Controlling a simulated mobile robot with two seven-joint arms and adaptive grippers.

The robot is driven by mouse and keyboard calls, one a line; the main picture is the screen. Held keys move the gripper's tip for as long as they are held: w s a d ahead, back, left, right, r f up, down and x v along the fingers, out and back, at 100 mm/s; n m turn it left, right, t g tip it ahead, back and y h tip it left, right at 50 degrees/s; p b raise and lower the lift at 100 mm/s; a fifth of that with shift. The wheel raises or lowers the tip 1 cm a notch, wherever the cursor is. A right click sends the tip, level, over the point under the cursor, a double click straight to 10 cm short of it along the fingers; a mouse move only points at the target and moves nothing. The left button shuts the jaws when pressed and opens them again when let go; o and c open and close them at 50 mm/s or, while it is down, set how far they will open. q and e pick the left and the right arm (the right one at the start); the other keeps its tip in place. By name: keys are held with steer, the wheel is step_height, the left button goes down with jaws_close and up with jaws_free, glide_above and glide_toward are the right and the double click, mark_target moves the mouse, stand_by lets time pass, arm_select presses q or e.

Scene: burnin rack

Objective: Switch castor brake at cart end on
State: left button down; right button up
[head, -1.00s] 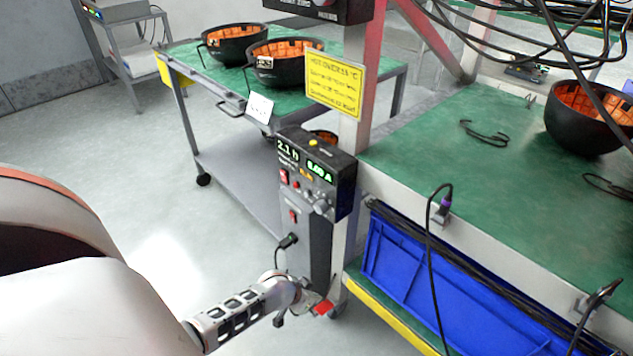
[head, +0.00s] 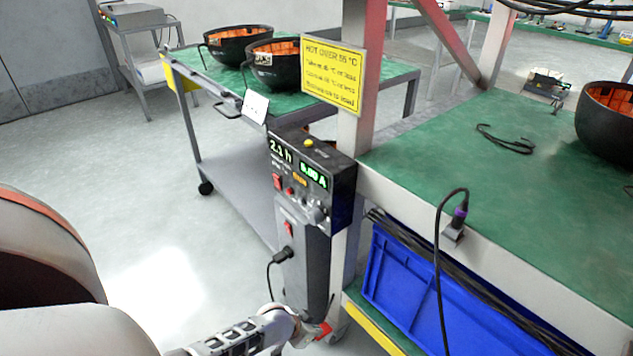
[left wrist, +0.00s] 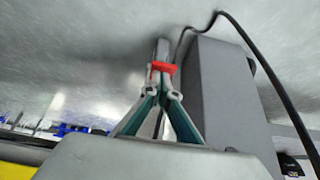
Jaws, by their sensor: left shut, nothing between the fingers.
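A red tab (head: 323,329), which looks like the castor brake pedal, sits low beside the foot of the rack's upright. A castor (head: 340,331) shows partly next to it, at the bottom of the view. My left gripper (head: 309,331) reaches in from the lower left and is right at the red tab. In the left wrist view my left gripper (left wrist: 163,93) is shut and empty, its fingertips at the red tab (left wrist: 162,67). I cannot tell whether they touch it. The pedal's tilt is not clear. My right gripper is not in view.
A grey power unit (head: 305,255) with a plugged black cable stands directly beside the gripper. A blue bin (head: 405,290) fills the shelf under the green bench (head: 470,170). A green-topped cart (head: 190,60) with black bowls stands behind. Floor at left is clear.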

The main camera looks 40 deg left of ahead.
arm_select(q)
steer(key=shift+s+f, duration=0.35)
steer(key=shift+f, duration=0.1)
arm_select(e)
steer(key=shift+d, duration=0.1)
arm_select(q)
steer(key=f, duration=0.1)
steer(key=s+f, duration=0.1)
steer(key=f, duration=0.1)
steer(key=shift+f, duration=0.1)
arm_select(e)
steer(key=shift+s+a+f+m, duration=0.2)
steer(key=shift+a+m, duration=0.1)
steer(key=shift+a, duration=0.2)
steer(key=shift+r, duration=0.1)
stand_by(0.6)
